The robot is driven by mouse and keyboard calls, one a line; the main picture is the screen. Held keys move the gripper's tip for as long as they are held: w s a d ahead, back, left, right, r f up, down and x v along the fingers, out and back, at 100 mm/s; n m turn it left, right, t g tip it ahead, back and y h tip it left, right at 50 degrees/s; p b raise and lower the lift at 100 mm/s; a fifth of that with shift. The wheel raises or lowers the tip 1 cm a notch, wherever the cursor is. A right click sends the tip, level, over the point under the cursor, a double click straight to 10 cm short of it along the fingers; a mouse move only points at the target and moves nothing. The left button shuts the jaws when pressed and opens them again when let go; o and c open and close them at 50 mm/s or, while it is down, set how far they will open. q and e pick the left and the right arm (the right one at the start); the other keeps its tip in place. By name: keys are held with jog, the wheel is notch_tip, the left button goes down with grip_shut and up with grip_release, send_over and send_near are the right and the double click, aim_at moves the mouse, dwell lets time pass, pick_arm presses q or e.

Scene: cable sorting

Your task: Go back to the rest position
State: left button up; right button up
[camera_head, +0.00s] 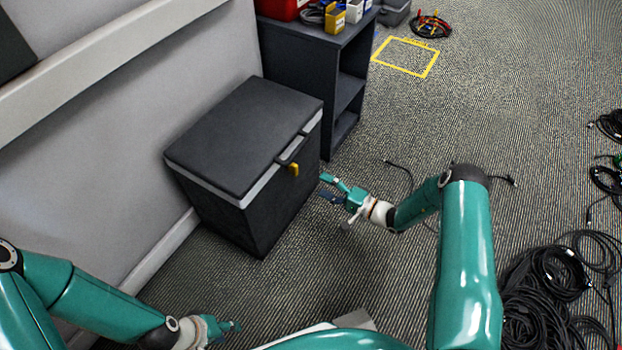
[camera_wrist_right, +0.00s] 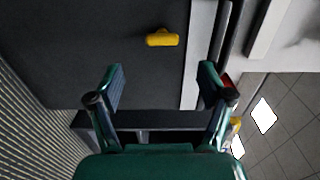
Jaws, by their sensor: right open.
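My right gripper (camera_head: 327,187) is open and empty, just right of the dark lidded box in the head view. In the right wrist view its two fingers (camera_wrist_right: 161,76) stand wide apart, with the box's dark front and a yellow latch (camera_wrist_right: 162,39) beyond them. The yellow latch (camera_head: 293,169) also shows in the head view, a little left of the fingertips and apart from them. My left gripper (camera_head: 236,327) is low at the bottom edge of the head view, away from the box; its finger opening is too small to tell.
The dark box (camera_head: 245,135) stands against the wall with its lid down. A dark shelf (camera_head: 325,60) with bins stands behind it. Black cables (camera_head: 545,285) lie in heaps on the right. A yellow floor square (camera_head: 408,57) is empty. Carpet around the right arm is mostly clear.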

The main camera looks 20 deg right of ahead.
jog(key=shift+v, duration=1.05)
jog(key=shift+a, duration=0.1)
jog(key=s+a+f+n+g+y, duration=0.2)
jog(key=s+a+f+n+g, duration=0.15)
jog(key=s+a+g, duration=0.85)
jog(key=s+f+n+g+h, duration=0.35)
jog(key=s+h, duration=0.55)
jog(key=s, duration=0.6)
notch_tip(320, 180, up, 38)
jog(key=w+a+n+t+p, duration=0.1)
jog(key=t+p, duration=0.1)
jog(key=p, duration=3.3)
jog(key=shift+a, duration=0.25)
